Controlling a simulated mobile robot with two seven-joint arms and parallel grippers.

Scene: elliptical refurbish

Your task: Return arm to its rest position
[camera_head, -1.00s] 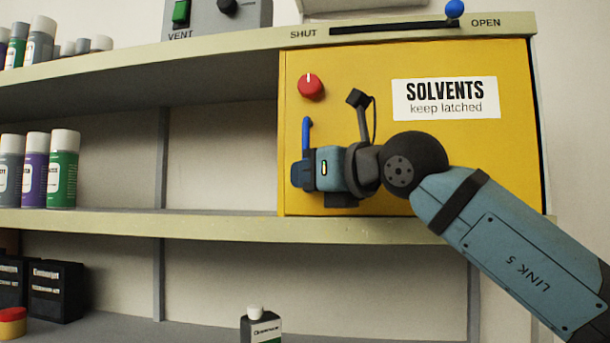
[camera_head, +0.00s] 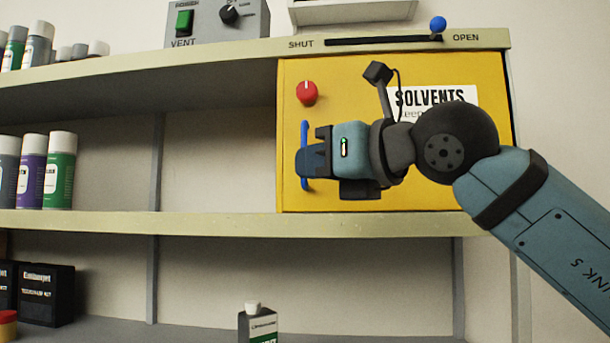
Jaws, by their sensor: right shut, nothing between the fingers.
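My right gripper (camera_head: 308,161) is shut and empty, its arm coming in from the right. It points left in front of the yellow solvents cabinet (camera_head: 440,185). The fingers cover the middle of the cabinet's upright blue handle (camera_head: 304,132), whose top and bottom ends show. I cannot tell how wide the gap to the handle is. The cabinet door looks closed. The arm partly covers the white SOLVENTS label (camera_head: 430,97). My left gripper is not in view.
A red knob (camera_head: 307,92) is on the cabinet's upper left. Above, a slider with a blue ball (camera_head: 437,24) sits near OPEN. Spray cans (camera_head: 60,170) stand on the left shelf. A white-capped bottle (camera_head: 258,325) stands below.

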